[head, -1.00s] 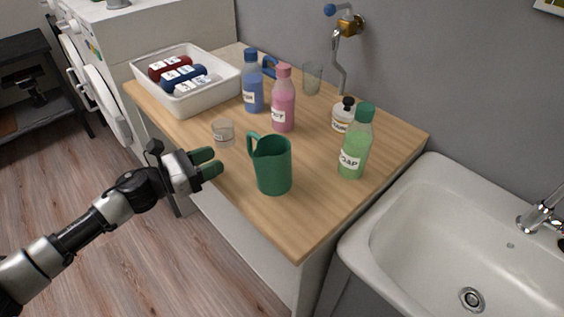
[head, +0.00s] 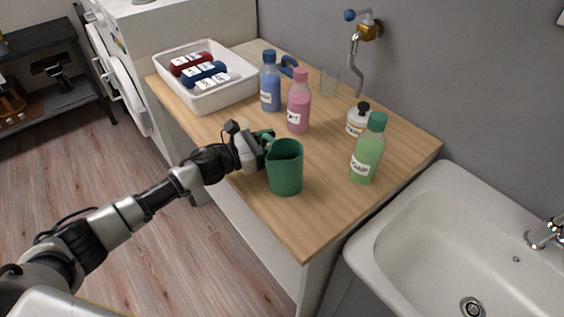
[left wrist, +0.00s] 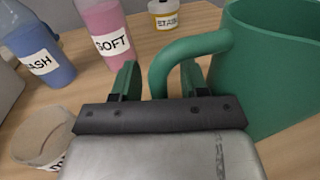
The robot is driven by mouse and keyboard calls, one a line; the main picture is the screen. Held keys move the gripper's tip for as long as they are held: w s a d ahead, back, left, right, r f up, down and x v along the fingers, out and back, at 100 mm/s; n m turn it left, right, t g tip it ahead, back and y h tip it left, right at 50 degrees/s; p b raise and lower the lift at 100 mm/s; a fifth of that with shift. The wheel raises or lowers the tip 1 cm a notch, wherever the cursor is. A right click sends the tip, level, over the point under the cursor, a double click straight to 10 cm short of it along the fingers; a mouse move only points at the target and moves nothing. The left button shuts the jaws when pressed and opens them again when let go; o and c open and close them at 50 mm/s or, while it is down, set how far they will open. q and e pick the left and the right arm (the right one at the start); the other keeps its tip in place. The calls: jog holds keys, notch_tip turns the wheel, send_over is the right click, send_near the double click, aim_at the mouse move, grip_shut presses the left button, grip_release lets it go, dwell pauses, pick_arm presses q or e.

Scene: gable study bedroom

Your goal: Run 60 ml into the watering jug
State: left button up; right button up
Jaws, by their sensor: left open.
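The green watering jug (head: 286,172) stands upright on the wooden counter, its handle towards my left gripper (head: 264,142). In the left wrist view the jug (left wrist: 268,75) is at right. My left gripper (left wrist: 160,82) is open there, with the jug's handle (left wrist: 190,46) between its two green fingers; I cannot tell whether they touch it. A brass wall tap (head: 369,30) with a blue knob and a downward spout is above the counter's back. My right gripper is out of view.
Blue (head: 270,85), pink (head: 299,105) and green (head: 367,152) bottles, a small white bottle (head: 357,121) and a clear glass (head: 330,81) stand around the jug. A white sink (head: 430,235) is at right. The counter's front is clear.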

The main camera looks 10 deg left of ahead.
pick_arm(q)
jog(key=shift+c, duration=0.2)
grip_shut()
notch_tip(320, 180, up, 10)
dwell(0.6)
